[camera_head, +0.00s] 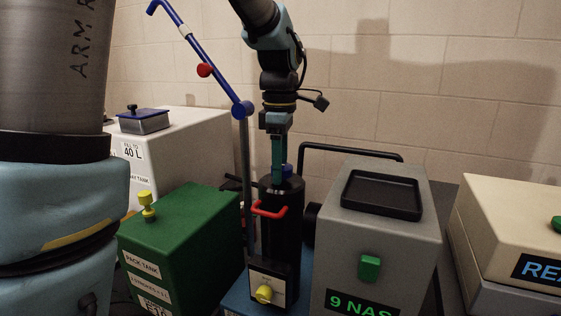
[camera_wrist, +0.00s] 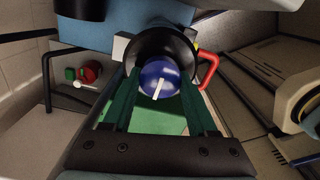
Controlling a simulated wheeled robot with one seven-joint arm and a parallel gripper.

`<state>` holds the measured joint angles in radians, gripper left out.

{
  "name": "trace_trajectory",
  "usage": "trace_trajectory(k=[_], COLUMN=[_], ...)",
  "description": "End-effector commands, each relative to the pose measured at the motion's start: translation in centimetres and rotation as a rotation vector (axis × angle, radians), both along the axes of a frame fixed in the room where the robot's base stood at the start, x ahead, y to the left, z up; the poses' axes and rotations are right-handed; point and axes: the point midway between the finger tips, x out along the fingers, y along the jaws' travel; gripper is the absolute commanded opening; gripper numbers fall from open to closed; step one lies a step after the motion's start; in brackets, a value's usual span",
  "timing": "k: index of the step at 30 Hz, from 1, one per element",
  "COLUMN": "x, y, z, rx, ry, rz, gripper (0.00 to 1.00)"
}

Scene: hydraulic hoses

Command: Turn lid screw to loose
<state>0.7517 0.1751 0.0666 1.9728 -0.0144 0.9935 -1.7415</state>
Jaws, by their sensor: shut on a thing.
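The lid screw is a blue round knob with a white pointer line (camera_wrist: 158,74), on top of a black filter housing (camera_head: 279,235). In the wrist view the white line slants up and slightly right. My gripper (camera_wrist: 160,90) has its two green fingers on either side of the knob and is shut on it. In the head view my gripper (camera_head: 279,172) points straight down onto the housing's top, and only a bit of the blue knob (camera_head: 287,170) shows beside the fingers. A red handle (camera_head: 268,210) sticks out from the housing's side and also shows in the wrist view (camera_wrist: 209,68).
A blue lever arm with a red knob (camera_head: 205,70) rises on a post just left of my arm. A green tank (camera_head: 185,240) stands left and a grey box with a black tray (camera_head: 380,235) stands close on the right.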

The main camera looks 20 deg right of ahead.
Motion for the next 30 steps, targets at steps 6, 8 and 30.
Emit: trace_trajectory(k=[6,8,30], x=[0.0,-0.05,-0.15], y=[0.06,0.06,0.13], z=[0.24,0.23,0.05], rx=[0.0,0.001,0.0], ry=[-0.001,0.0,-0.001], rz=[0.199,0.25,0.57], gripper=[0.03,0.03,0.03])
